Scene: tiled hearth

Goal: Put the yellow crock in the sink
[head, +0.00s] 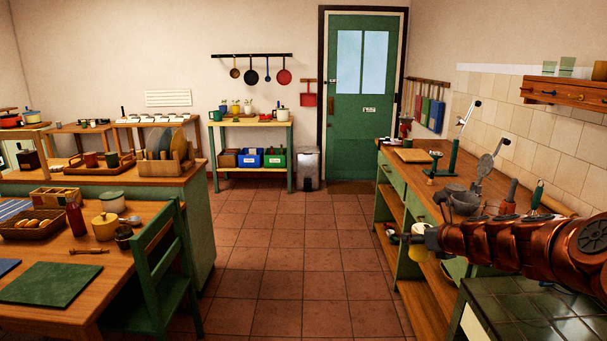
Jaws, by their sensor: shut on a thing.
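My gripper (428,239) is at the right, level with the front edge of the right-hand counter, and points left. It is shut on a small yellow thing (419,229), most likely the yellow crock. The jaws and arm hide part of it, so its full shape does not show. Another yellow pot (105,228), lidded, stands on the left table, well away from my gripper. I cannot make out a sink in this view.
A green chair (162,268) stands by the left table. The tiled floor (283,255) between is clear up to the green door (362,110).

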